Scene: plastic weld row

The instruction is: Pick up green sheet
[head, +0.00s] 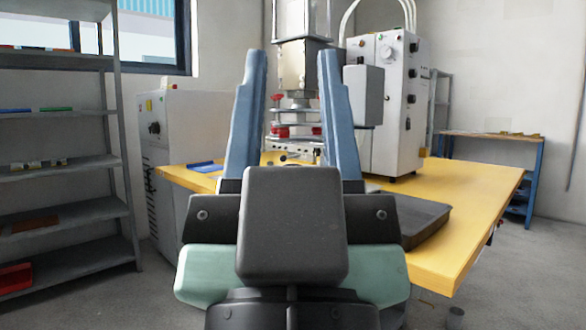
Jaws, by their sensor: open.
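My gripper (291,60) fills the middle of the head view, with its two blue fingers standing upright and wide apart. Nothing is held between them. Behind the gap stands the welding machine (304,62) with red parts low down, on the yellow table. I see no clear green sheet on the table. A small flat green piece (56,109) lies on a shelf at the far left, and I cannot tell whether it is the sheet. My gripper is well to the right of it. My arm hides much of the table's middle.
The yellow table (480,205) holds a dark tray (425,232) at right, a flat blue piece (205,166) at left and a white control cabinet (393,115). A grey shelf rack (70,172) stands at left. Another bench (495,137) is at back right.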

